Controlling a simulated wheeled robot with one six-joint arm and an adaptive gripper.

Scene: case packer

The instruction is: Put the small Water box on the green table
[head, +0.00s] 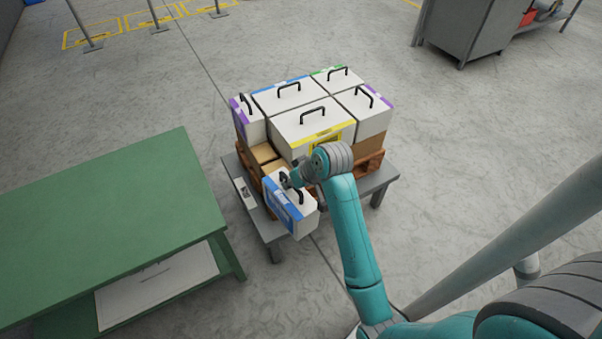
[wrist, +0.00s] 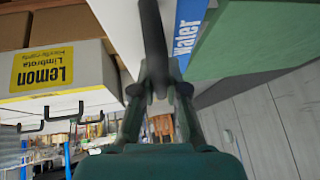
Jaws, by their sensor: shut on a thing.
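The small Water box (head: 288,213) is white with a blue label side and a black handle on top. My gripper (head: 291,184) is shut on its handle and holds the box at the front left of the stack, in front of the grey stand; it looks tilted. In the wrist view the box's blue edge reads "water" (wrist: 188,28), and my gripper (wrist: 160,88) closes around the black handle. The green table (head: 110,210) stands at the left with a bare top; its green surface also shows in the wrist view (wrist: 255,40).
A wooden pallet (head: 370,163) on a grey stand (head: 382,181) carries several white handled boxes with purple, blue, green and yellow labels over brown cartons. A floor gap separates stand and table.

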